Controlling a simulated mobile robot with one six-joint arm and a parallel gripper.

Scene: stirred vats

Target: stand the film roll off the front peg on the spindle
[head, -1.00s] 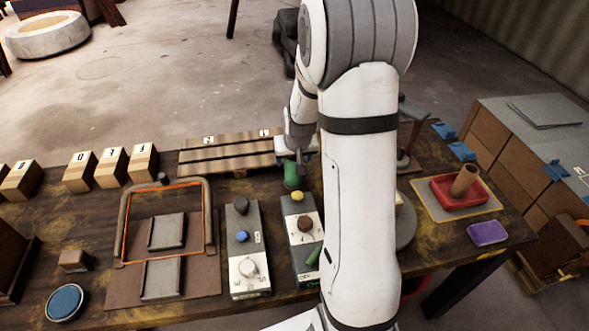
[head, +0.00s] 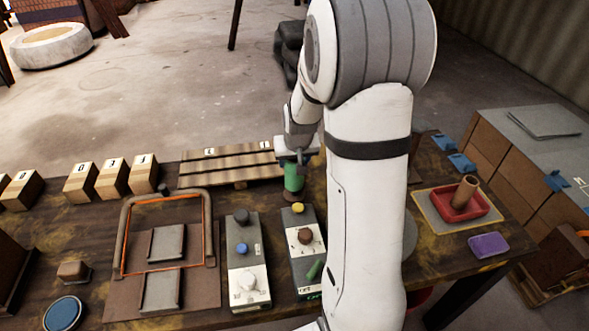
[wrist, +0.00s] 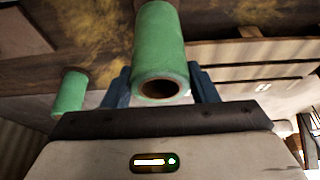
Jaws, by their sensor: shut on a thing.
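A green film roll (wrist: 160,45) with a hollow brown core is held between the blue fingers of my gripper (wrist: 160,88), with its open end facing the wrist camera. In the head view the same green roll (head: 293,180) hangs just below my gripper (head: 294,163), above the far side of the bench. A second green roll (wrist: 70,92) shows at the left of the wrist view; what bears it cannot be made out. I cannot pick out the spindle or the front peg; my arm covers part of the bench.
A slatted wooden rack (head: 225,168) lies to the left of the roll. Two control boxes (head: 246,285) stand nearer. A red tray (head: 485,205) with a brown tube (head: 466,191) and a purple block (head: 488,245) are at right. Numbered boxes (head: 112,178) line the left.

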